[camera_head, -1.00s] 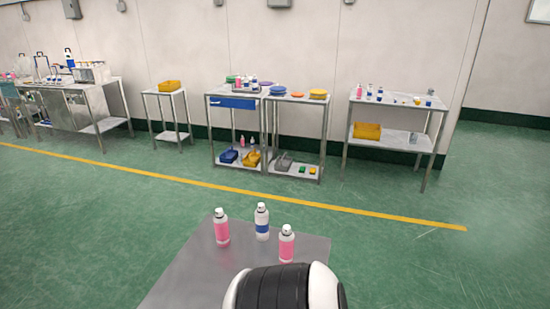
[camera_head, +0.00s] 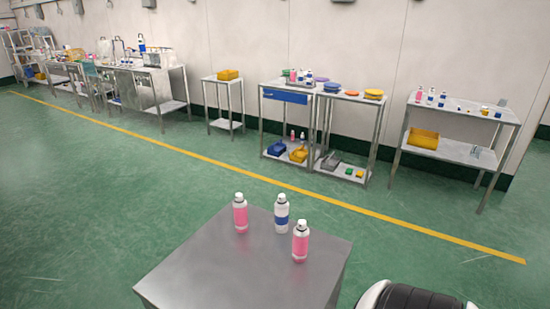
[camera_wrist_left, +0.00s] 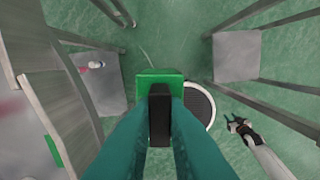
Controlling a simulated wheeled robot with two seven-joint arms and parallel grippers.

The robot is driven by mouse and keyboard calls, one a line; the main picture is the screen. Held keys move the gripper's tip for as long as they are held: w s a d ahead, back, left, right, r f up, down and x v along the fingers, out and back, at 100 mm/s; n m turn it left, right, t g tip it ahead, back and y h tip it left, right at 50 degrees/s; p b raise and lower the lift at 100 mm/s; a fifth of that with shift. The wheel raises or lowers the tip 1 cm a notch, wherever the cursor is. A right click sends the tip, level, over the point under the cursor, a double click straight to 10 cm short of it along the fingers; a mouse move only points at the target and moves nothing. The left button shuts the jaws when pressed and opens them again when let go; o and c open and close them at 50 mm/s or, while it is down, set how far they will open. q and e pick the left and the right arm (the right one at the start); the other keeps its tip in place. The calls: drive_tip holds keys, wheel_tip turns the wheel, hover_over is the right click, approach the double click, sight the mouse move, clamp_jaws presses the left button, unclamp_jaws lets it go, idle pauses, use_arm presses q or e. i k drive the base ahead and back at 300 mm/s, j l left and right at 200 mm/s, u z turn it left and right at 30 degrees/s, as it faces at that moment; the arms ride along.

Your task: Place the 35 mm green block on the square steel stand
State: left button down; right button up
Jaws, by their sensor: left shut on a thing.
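My left gripper (camera_wrist_left: 160,118), with teal fingers, is shut on a green block (camera_wrist_left: 158,77) in the left wrist view. The block is at the fingertips, above the floor; a dark piece lies between the fingers. A bare, roughly square steel top (camera_wrist_left: 236,57) is at the upper right of that view, apart from the block; I cannot tell if it is the stand. My right gripper (camera_wrist_left: 238,125), a small dark claw on a white arm, is empty-looking at the right; its jaw state is unclear. Neither gripper shows in the head view.
A near steel table (camera_head: 235,275) carries three bottles, the middle one blue-banded (camera_head: 281,214). Shelved steel tables stand along the wall, one with a small green block (camera_head: 349,173) low down. In the left wrist view, steel furniture (camera_wrist_left: 98,90) stands close on the left. Open green floor lies between.

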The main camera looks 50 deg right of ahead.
sight(225, 282)
drive_tip(key=i+j+z, duration=0.1)
drive_tip(key=i+z, duration=0.15)
drive_tip(key=z, duration=0.25)
drive_tip(key=i+j+z, duration=0.2)
drive_tip(key=z, duration=0.25)
drive_tip(key=i+j+z, duration=0.2)
drive_tip(key=z, duration=0.3)
drive_tip(key=i+j+z, duration=0.15)
drive_tip(key=j+z, duration=0.65)
drive_tip(key=z, duration=0.15)
drive_tip(key=j+z, duration=0.85)
drive_tip(key=z, duration=0.15)
